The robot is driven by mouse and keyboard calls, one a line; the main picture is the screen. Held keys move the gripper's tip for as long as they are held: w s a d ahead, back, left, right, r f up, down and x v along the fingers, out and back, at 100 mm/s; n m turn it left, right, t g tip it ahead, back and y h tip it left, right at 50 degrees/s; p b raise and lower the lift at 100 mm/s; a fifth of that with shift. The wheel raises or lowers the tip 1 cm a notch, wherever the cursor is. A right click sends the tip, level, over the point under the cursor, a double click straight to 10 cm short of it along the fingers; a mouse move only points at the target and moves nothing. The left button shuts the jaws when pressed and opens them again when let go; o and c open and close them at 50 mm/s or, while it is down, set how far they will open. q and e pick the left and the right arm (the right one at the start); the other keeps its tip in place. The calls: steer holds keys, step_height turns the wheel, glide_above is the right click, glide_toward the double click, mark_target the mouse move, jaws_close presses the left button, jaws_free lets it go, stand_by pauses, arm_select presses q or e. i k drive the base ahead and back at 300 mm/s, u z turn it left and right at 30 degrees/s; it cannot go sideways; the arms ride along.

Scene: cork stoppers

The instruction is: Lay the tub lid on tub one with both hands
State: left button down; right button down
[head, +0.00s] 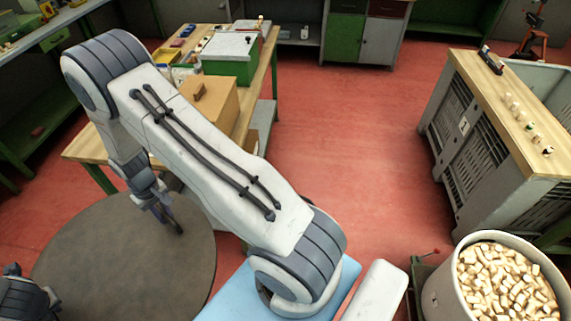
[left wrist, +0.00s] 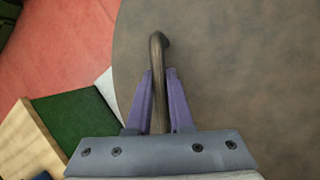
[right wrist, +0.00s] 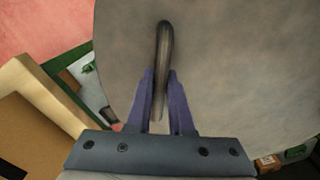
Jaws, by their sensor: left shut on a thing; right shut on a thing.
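The tub lid (head: 95,265) is a large round grey-brown disc at the lower left of the head view. My right gripper (head: 168,214) reaches down to its far right part. In the right wrist view the right gripper (right wrist: 160,80) is shut on a dark bar handle (right wrist: 165,45) on the lid. In the left wrist view the left gripper (left wrist: 159,80) is shut on another handle (left wrist: 156,50) of the lid (left wrist: 240,60). A round pale tub (head: 437,292) full of corks stands at the lower right; I see no number on it. What lies under the lid is hidden.
A wooden bench (head: 85,148) with a cardboard box (head: 215,105) and a green box (head: 228,72) stands close behind the lid. A grey crate (head: 490,160) marked 1, with a wooden ledge carrying several stoppers, stands at right. Red floor (head: 355,130) is clear between.

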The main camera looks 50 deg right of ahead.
mark_target(516, 287)
steer(key=z, duration=0.1)
steer(key=k, duration=0.6)
steer(key=z, duration=3.4)
steer(key=i, duration=0.5)
